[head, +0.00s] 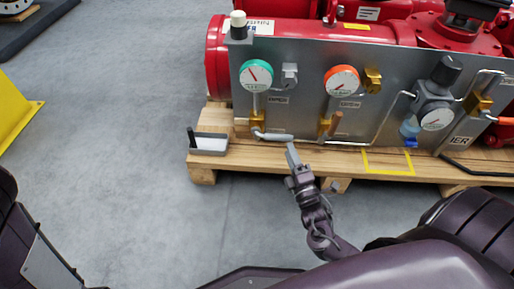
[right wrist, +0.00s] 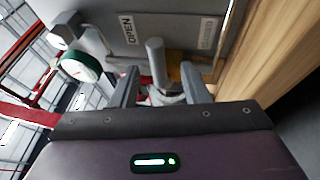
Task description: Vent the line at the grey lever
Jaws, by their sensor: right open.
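The grey lever (head: 272,136) sticks out to the right from a brass valve (head: 257,120) low on the left of the grey panel, below the teal-rimmed gauge (head: 256,76). My right gripper (head: 292,154) is just right of the lever's end, in front of the panel's lower edge. In the right wrist view the lever (right wrist: 156,60) stands between the two fingers of my open right gripper (right wrist: 160,88). I cannot tell whether a finger touches it. My left gripper is not in view.
A copper-coloured lever (head: 337,122) is right of the grey one, under an orange-rimmed gauge (head: 342,80). The grey panel (head: 305,62) stands before red machinery on a wooden pallet (head: 205,174). Floor in front is clear.

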